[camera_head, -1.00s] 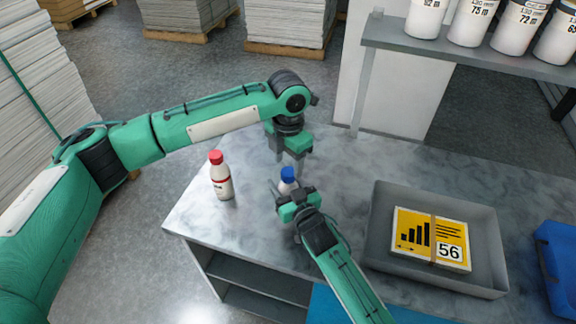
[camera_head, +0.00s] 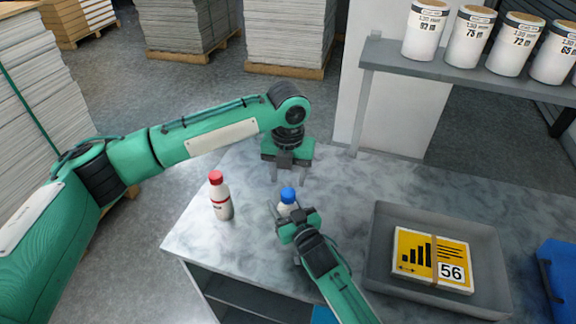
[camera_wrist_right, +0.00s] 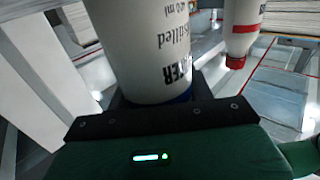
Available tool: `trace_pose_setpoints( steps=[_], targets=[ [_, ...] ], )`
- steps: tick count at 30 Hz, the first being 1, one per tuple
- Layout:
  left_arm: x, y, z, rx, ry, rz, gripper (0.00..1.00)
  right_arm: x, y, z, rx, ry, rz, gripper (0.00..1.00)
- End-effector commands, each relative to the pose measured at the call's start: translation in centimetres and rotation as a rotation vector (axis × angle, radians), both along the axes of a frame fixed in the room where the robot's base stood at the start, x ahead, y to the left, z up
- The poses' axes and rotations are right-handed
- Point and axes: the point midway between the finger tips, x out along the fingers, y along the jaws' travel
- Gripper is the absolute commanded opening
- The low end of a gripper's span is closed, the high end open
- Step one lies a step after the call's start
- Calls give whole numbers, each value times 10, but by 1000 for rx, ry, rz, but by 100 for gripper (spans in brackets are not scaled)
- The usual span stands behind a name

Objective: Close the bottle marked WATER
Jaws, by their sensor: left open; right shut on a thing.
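The white bottle marked WATER (camera_wrist_right: 155,50) fills the middle of the right wrist view, upside down in the picture, with part of its label hidden. In the head view its body (camera_head: 285,210) shows only a little, under a blue cap (camera_head: 288,194). The cap sits on top of the bottle; I cannot tell how tight it is. My right gripper (camera_head: 291,218) is shut on the bottle's body from the front. My left gripper (camera_head: 288,179) is open, fingers pointing down, just above the blue cap in the picture and apart from it.
A white bottle with a red cap (camera_head: 221,204) stands upright to the left on the table (camera_head: 345,190). A grey tray (camera_head: 385,230) at right holds a yellow pack marked 56 (camera_head: 432,260). A blue crate (camera_head: 558,262) is at the far right. A shelf (camera_head: 460,70) bears several tubs.

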Motion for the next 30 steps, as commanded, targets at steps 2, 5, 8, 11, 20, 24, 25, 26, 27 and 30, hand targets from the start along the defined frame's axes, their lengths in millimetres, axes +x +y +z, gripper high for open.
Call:
trace_pose_setpoints(
  steps=[2, 5, 8, 11, 20, 24, 25, 26, 27, 30],
  targets=[
    [0, 0, 1, 0, 0, 124, 51, 0, 0, 0, -1, 0, 0, 0],
    [0, 0, 2, 0, -1, 286, 51, 0, 0, 0, -1, 0, 0, 0],
    [0, 0, 4, 0, 0, 448, 51, 0, 0, 0, 0, 1, 0, 0],
    [0, 0, 5, 0, 0, 610, 51, 0, 0, 0, 0, 1, 0, 0],
    [0, 0, 8, 0, 0, 1097, 51, 0, 0, 0, 0, 1, 0, 0],
    [0, 0, 10, 0, 1, 1324, 51, 0, 0, 0, 0, 0, 0, 0],
    [0, 0, 10, 0, 1, 1372, 51, 0, 0, 0, 0, 0, 0, 0],
    [0, 0, 11, 0, 1, 1421, 51, 0, 0, 0, 0, 0, 0, 0],
    [0, 0, 11, 0, 2, 1486, 51, 0, 0, 0, 0, 0, 0, 0],
    [0, 0, 12, 0, 2, 1647, 51, 0, 0, 0, 0, 0, 0, 0]
  ],
)
